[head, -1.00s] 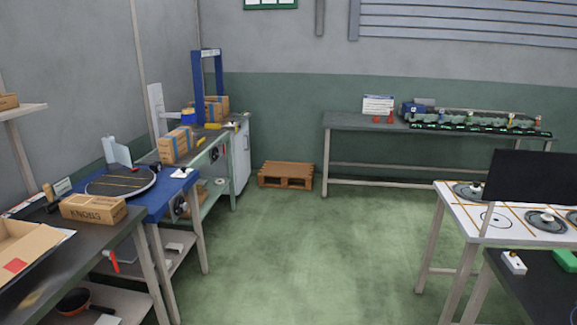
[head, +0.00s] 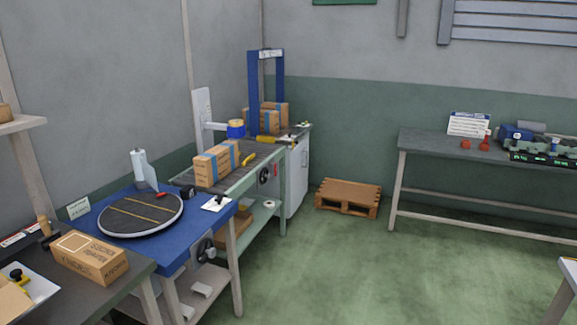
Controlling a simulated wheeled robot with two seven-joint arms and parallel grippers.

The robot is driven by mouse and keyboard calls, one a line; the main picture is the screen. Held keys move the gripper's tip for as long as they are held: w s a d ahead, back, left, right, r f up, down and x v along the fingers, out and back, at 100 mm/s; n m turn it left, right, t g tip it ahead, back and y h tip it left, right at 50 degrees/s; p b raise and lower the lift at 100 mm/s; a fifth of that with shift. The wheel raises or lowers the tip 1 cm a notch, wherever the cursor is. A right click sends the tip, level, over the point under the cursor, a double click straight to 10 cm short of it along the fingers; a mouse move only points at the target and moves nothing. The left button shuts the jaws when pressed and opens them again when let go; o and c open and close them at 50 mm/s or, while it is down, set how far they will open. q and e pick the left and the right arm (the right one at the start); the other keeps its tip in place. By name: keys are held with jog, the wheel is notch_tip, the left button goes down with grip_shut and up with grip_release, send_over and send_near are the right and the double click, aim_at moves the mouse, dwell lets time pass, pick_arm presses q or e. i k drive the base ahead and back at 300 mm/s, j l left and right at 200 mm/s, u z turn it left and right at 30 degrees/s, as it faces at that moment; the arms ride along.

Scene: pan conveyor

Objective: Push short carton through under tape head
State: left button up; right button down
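A brown carton with blue bands (head: 212,166) sits on the near part of a grey-topped bench (head: 238,178). A tall blue arch (head: 280,75) stands at the bench's far end. More blue-banded brown cartons (head: 271,117) stand at the arch; whether they are inside or behind it, I cannot tell. A blue tape roll (head: 236,129) is between the near carton and the arch, beside a white upright panel (head: 201,115). A lettered brown carton (head: 90,260) lies on the dark table at front left. I cannot tell which carton is the short one. Neither gripper shows.
A blue table (head: 196,240) with a round dark turntable (head: 140,214) stands between the dark table (head: 120,290) and the bench. A wooden pallet (head: 347,196) lies on the floor by the back wall. A long grey table (head: 420,146) stands right. The green floor in the middle is clear.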

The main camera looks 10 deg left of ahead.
aim_at(210, 167)
jog(key=i+u, duration=0.45)
jog(key=i+l+u, duration=0.25)
jog(key=i+u, duration=0.25)
jog(key=i, duration=0.15)
jog(key=i+l+u, duration=0.9)
jog(key=i+l, duration=0.05)
